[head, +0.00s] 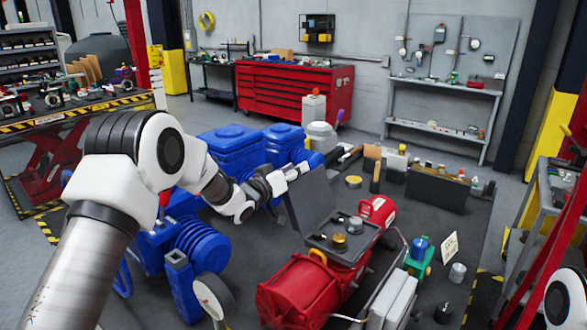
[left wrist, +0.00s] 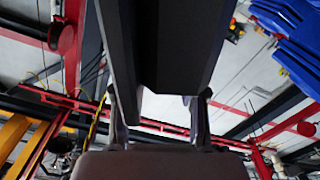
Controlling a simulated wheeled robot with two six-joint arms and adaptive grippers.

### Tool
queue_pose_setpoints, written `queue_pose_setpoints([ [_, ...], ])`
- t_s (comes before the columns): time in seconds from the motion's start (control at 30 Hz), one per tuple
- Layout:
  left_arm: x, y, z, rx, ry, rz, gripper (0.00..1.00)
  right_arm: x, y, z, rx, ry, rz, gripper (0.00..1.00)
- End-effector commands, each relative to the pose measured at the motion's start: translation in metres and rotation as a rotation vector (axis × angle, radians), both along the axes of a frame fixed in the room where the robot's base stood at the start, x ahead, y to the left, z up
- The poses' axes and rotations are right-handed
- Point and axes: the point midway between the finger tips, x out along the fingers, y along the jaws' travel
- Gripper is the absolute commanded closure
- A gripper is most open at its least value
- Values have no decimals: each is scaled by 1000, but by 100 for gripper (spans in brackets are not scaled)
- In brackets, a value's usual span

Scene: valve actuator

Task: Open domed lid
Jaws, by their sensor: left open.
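A red valve actuator (head: 318,285) lies on the dark floor mat at lower centre. A grey lid or panel (head: 312,200) stands tilted up at the back left edge of its grey box (head: 345,243). A gold knob and a grey cylinder show on the box. No dome shape is clear on the lid. My left gripper (head: 297,172) is at the lid's upper left edge, its fingers apart. In the left wrist view, the gripper (left wrist: 158,110) has a gap between its fingers, with a dark panel (left wrist: 160,45) just beyond. I cannot tell if they touch. My right gripper is out of view.
Blue machinery (head: 200,250) stands close left of the actuator, under my left arm. A red cylinder (head: 378,210), a green and blue part (head: 420,255) and a grey open box (head: 437,188) lie to the right. A red tool cabinet (head: 290,92) is at the back.

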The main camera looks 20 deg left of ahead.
Motion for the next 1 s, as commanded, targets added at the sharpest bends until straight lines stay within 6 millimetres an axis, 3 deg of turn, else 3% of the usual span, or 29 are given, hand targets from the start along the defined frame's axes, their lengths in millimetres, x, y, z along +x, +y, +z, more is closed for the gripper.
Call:
queue_pose_setpoints([
  [0.03, 0, 0, 0, 0, 0, 0, 62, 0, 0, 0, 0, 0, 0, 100],
  [0.13, 0, 0, 0, 0, 0, 0, 97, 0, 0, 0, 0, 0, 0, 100],
  [0.17, 0, 0, 0, 0, 0, 0, 100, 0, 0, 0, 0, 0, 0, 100],
  [0.37, 0, -1, 0, 7, -2, 0, 100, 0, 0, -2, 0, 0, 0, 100],
  [0.5, -6, -17, 3, 96, -36, -2, 100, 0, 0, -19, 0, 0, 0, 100],
  [0.63, -12, -32, 12, 112, -41, -2, 100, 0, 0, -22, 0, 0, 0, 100],
  [0.9, -12, -34, 14, 108, -40, -1, 100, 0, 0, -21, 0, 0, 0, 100],
  [0.93, -12, -34, 14, 108, -40, -1, 78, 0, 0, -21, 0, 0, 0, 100],
  [1.0, -12, -34, 14, 108, -40, -1, 58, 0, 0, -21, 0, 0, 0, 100],
])
